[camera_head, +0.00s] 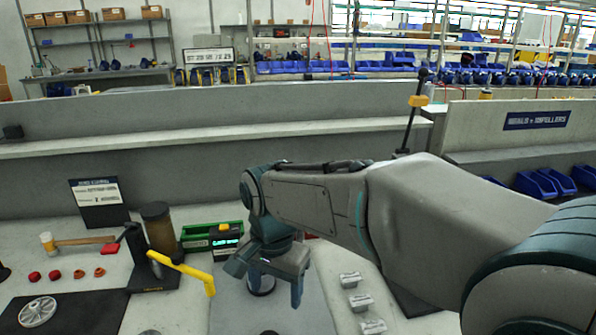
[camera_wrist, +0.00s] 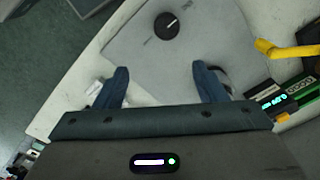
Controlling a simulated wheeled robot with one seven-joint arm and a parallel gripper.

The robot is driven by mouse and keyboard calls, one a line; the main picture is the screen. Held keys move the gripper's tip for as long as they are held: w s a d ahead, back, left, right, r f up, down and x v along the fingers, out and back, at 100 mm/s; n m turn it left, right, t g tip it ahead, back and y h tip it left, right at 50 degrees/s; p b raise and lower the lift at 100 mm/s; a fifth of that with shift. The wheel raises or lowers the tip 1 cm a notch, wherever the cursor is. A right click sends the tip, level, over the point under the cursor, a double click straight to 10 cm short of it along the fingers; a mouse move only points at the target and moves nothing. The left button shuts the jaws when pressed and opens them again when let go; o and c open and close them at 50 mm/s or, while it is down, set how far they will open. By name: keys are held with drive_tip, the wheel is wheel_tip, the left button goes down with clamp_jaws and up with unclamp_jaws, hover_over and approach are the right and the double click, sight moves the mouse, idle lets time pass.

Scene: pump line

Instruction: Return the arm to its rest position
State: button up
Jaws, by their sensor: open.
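My arm (camera_head: 315,199) reaches in from the right over the workbench in the head view. My gripper (camera_head: 272,288) points down above a grey plate (camera_head: 230,308). In the wrist view my gripper (camera_wrist: 160,78) has its two blue fingers spread wide, with nothing between them. A black round knob (camera_wrist: 166,26) on the grey plate shows beyond the fingertips. Whether the fingers touch the plate cannot be told.
Left of my gripper stand a yellow-handled press (camera_head: 185,268), a brown cylinder (camera_head: 158,228), a green bin (camera_head: 205,236) and a small device with a lit display (camera_head: 225,240). A hammer (camera_head: 80,241) lies further left. Metal blocks (camera_head: 360,302) lie at right. A low wall (camera_head: 100,180) runs behind.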

drive_tip(key=s+d+n+t+p, duration=0.1)
drive_tip(key=s+d, duration=0.3)
drive_tip(key=d, duration=0.6)
drive_tip(key=s+d+r+n+t+p, duration=0.1)
drive_tip(key=s+d+n+p, duration=0.2)
drive_tip(key=d, duration=0.8)
drive_tip(key=shift+s+t, duration=0.3)
drive_tip(key=shift+s, duration=0.35)
drive_tip(key=shift+c, duration=0.2)
